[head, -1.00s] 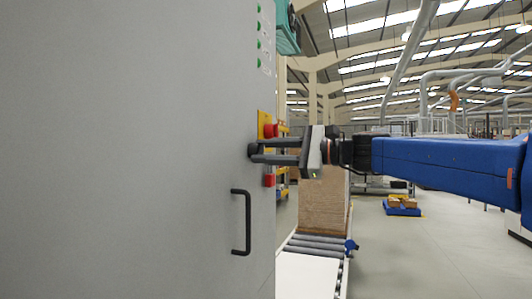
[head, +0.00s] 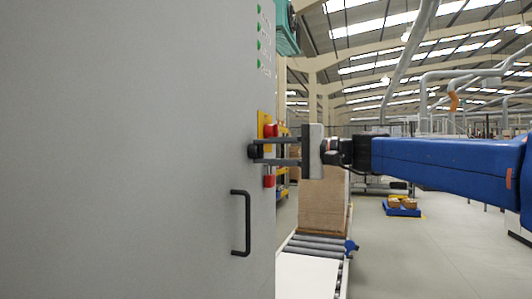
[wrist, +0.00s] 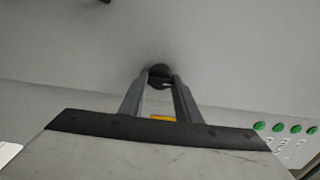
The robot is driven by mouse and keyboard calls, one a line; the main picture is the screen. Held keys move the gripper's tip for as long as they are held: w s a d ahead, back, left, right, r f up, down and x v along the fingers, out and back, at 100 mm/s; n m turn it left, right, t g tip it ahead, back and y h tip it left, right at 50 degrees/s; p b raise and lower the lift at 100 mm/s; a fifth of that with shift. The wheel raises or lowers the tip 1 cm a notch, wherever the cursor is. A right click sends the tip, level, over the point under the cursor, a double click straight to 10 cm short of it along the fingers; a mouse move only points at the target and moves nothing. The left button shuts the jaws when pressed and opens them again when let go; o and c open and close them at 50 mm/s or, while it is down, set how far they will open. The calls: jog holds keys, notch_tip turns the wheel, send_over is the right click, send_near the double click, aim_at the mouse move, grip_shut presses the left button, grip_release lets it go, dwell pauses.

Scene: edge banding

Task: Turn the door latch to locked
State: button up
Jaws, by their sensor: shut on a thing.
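The door latch is a small dark round knob (head: 253,151) on the grey cabinet door (head: 130,150), near its right edge and above the black bar handle (head: 240,222). My gripper (head: 263,151) reaches in from the right, with one finger above the other and closed around the knob. In the wrist view the two fingers (wrist: 160,80) meet the dark knob (wrist: 160,71) from both sides. The fingertips partly cover the knob, and I cannot read its locked or unlocked mark.
A yellow plate with red parts (head: 269,181) sits just behind the latch at the door's edge. Green buttons (head: 261,40) are higher up. A roller conveyor (head: 318,247) with a stack of brown boards (head: 323,205) stands to the right.

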dwell(0.4)
jog(key=o, duration=1)
jog(key=shift+o, duration=0.2)
jog(key=v, duration=1.7)
jog(key=shift+d, duration=0.15)
jog(key=shift+s, duration=0.1)
